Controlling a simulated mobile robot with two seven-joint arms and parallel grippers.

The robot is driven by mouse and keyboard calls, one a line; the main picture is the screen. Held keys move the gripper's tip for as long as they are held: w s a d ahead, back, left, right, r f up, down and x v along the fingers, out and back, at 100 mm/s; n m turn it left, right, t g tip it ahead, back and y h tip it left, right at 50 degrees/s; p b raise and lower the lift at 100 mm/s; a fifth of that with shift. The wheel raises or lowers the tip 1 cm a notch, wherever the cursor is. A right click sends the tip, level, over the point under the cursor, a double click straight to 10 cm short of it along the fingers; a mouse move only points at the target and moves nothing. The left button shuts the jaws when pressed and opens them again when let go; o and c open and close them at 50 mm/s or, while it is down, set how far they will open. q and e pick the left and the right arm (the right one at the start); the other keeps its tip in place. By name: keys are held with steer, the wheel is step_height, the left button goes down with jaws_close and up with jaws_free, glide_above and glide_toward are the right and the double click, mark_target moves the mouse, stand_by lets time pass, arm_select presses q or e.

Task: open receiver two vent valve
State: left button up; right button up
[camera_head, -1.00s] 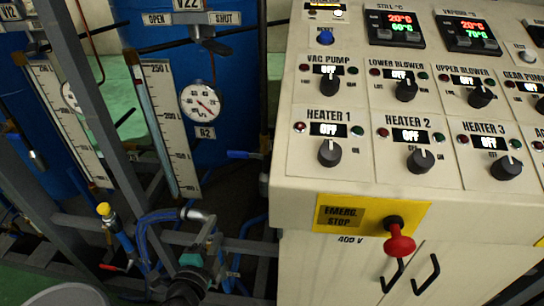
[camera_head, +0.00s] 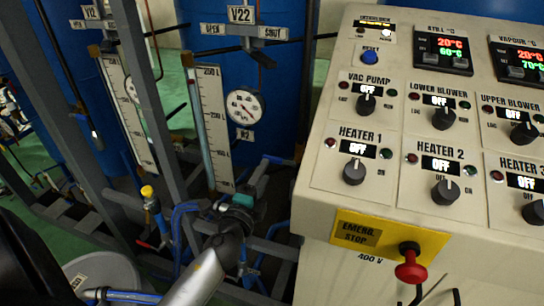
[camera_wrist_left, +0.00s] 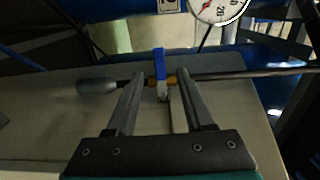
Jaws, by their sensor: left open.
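A valve with a blue lever (camera_wrist_left: 159,62) and brass fittings sits on a thin horizontal pipe in the left wrist view. The lever stands upright, crosswise to the pipe. My left gripper (camera_wrist_left: 159,77) is open, with one finger on each side of the valve; I cannot tell if either finger touches it. In the head view, the blue lever (camera_head: 278,160) shows below the R2 gauge (camera_head: 244,106), left of the control panel. My left gripper (camera_head: 256,177) is just below it, on a silver arm from the bottom. My right gripper is not in view.
The control panel (camera_head: 330,210) with knobs and a red emergency stop (camera_head: 411,270) fills the right side. Grey frame bars, blue hoses and a level scale (camera_head: 209,125) crowd the left. A V22 sign (camera_head: 241,15) hangs above the gauge.

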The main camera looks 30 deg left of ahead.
mark_target(271, 161)
arm_select(q)
steer(key=shift+x, duration=3.4)
steer(key=shift+d, duration=0.1)
steer(key=shift+c, duration=0.2)
jaws_close()
